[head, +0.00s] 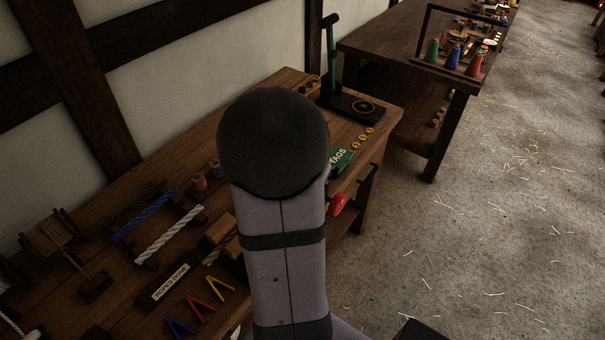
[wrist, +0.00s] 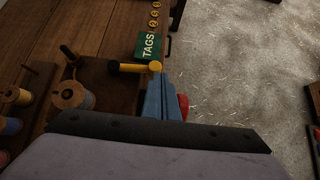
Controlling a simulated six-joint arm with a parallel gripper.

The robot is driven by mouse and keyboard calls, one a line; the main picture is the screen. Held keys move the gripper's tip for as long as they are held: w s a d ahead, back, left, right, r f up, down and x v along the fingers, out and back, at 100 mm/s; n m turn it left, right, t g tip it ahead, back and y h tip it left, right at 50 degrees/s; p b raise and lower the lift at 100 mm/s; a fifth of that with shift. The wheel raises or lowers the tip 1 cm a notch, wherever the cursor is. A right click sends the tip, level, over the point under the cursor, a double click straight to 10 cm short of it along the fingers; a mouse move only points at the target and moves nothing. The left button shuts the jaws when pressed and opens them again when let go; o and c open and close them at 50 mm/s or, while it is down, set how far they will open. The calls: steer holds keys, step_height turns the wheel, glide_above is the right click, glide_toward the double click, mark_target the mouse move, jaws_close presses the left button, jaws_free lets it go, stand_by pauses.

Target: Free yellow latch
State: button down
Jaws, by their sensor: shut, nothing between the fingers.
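My gripper (wrist: 158,77) shows as a blue pair of fingers, closed together and empty. Its tips are at the yellow right end of the bar; whether they touch it I cannot tell. In the head view my own arm hides the gripper and the latch.
The green TAGS box (wrist: 150,46) stands above the latch. Thread spools (wrist: 71,95) stand at left. A red part (head: 337,203) juts from the bench's right edge, beside my fingers. A green-posted stand (head: 351,103) is at the bench's far end. The floor (head: 480,210) at right is open.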

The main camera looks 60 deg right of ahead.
steer(key=shift+s+d+f+n+t+b, duration=0.1)
steer(key=shift+s+d+n+t+b, duration=0.55)
steer(key=shift+n, duration=0.25)
steer(key=shift+w+d+t, duration=0.25)
steer(key=shift+w+d, duration=0.05)
steer(key=shift+d, duration=0.05)
steer(key=shift+a, duration=0.1)
steer(key=shift+w+a, duration=0.35)
steer(key=shift+w, duration=0.3)
steer(key=p+v, duration=0.3)
steer(key=v, duration=0.4)
steer(key=shift+r, duration=0.25)
